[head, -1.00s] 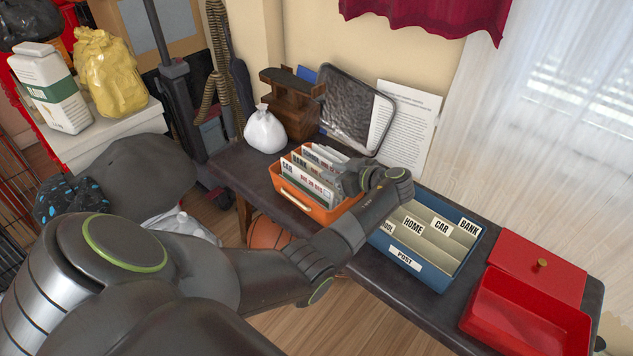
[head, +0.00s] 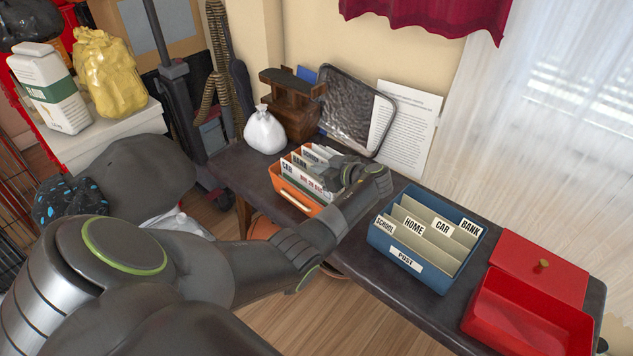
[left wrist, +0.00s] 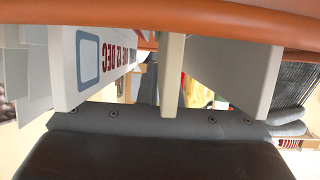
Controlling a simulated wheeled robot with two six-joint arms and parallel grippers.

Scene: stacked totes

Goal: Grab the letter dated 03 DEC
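An orange letter box (head: 297,199) stands on the dark table with several upright dividers and letters; labels CAR and BANK show. In it a white letter (head: 305,184) bears red print ending in DEC, its date too small to read in the head view. The left wrist view shows red print (left wrist: 118,52) upside down on a letter; its day number looks like one in the teens. My left gripper (head: 345,172) is at the right end of the orange box, above the letters. Its fingers are hard to make out, and I cannot tell whether it holds anything.
A blue box labelled POST (head: 405,261) with dividers stands right of the gripper. A red open box (head: 522,318) and its lid lie further right. A white bag (head: 265,131) and a brown wooden object (head: 291,103) stand behind the orange box.

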